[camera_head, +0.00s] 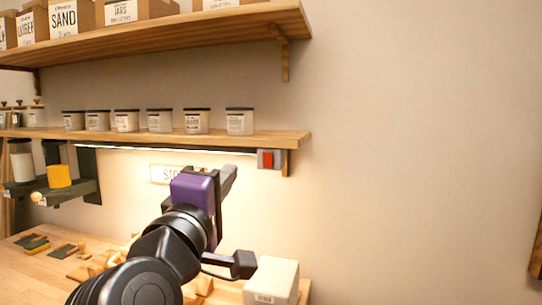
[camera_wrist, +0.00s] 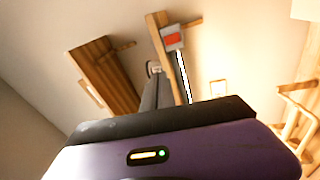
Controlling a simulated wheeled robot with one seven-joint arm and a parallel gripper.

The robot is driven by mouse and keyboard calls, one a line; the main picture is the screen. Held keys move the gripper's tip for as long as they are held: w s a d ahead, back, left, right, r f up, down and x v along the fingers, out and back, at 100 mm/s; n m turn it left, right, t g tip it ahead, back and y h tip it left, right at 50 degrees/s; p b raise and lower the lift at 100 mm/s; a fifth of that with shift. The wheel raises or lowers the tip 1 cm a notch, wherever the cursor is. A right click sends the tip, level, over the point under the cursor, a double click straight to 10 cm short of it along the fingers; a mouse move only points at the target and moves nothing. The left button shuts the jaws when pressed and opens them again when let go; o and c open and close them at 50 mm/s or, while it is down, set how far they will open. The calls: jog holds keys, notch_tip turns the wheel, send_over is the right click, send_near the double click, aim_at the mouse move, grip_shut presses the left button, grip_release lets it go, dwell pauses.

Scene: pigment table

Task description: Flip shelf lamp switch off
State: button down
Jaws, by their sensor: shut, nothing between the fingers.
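The lamp switch is a red rocker in a grey housing (camera_head: 266,159) at the right end under the lower shelf (camera_head: 250,138). It also shows in the wrist view (camera_wrist: 173,41) at the top. The shelf lamp, a thin strip (camera_head: 150,148) under the shelf, is lit and lights the wall; its bright line shows in the wrist view (camera_wrist: 183,78). My gripper (camera_head: 229,174) is shut and empty, below and left of the switch, apart from it in the head view. Its dark fingers (camera_wrist: 154,70) point up beside the switch in the wrist view.
Several lidded jars (camera_head: 195,121) stand on the lower shelf. The upper shelf (camera_head: 200,30) carries boxes. A sign (camera_head: 160,173) hangs behind my gripper. The wall right of the switch is clear.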

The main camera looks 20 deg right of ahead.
aim_at(268, 154)
jog(key=shift+s+d+f+g+h, duration=0.2)
jog(key=shift+d+f+g, duration=0.2)
jog(key=shift+d+f, duration=0.1)
jog(key=shift+s+d+f+g+h, duration=0.15)
jog(key=shift+d+f+g+h, duration=0.05)
jog(key=shift+d+f+g, duration=0.2)
jog(key=shift+d, duration=0.1)
jog(key=p+x, duration=0.3)
jog(key=x, duration=0.9)
jog(key=shift+w+d+r, duration=0.15)
jog(key=shift+w+d, duration=0.05)
jog(key=shift+w, duration=0.15)
jog(key=shift+w+d+p, duration=0.3)
jog(key=shift+w+d, duration=0.05)
jog(key=shift+w, duration=0.1)
jog(key=shift+w+d+r, duration=0.1)
jog(key=shift+w+r, duration=0.05)
